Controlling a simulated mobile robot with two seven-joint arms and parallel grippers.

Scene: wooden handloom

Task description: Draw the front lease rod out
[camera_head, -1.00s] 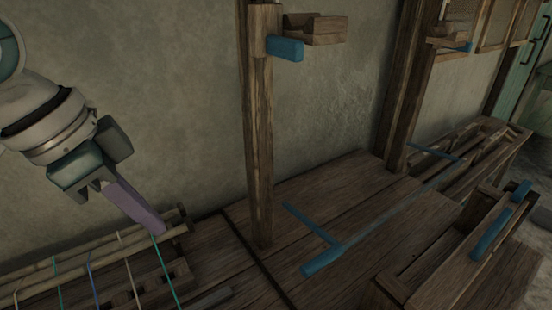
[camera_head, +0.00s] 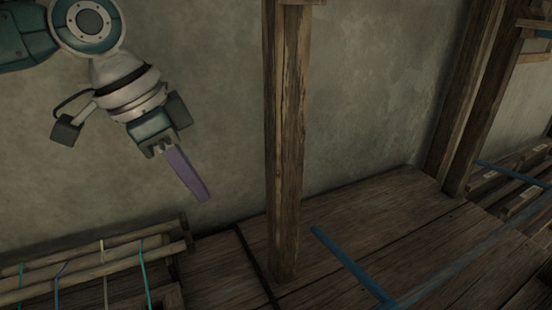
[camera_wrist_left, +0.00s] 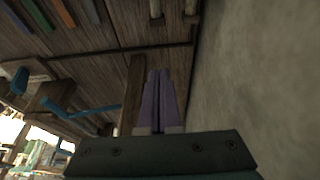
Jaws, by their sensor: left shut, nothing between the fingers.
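Two pale wooden rods lie roughly parallel at the lower left of the head view, with coloured threads crossing them. The nearer rod (camera_head: 125,263) and the farther rod (camera_head: 128,238) both have their right ends free of threads; I take the nearer one as the front lease rod. My left gripper (camera_head: 204,197) is above and to the right of the rod ends, apart from them. Its purple fingers are together and empty, and they also show in the left wrist view (camera_wrist_left: 159,76). The rods' left ends are outside the head view. My right gripper is not in view.
An upright wooden post (camera_head: 286,150) stands just right of my left gripper. The wall (camera_head: 370,100) is behind. Blue bars (camera_head: 350,262) lie over the wooden planks (camera_head: 425,215) at right. The air between gripper and post is clear.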

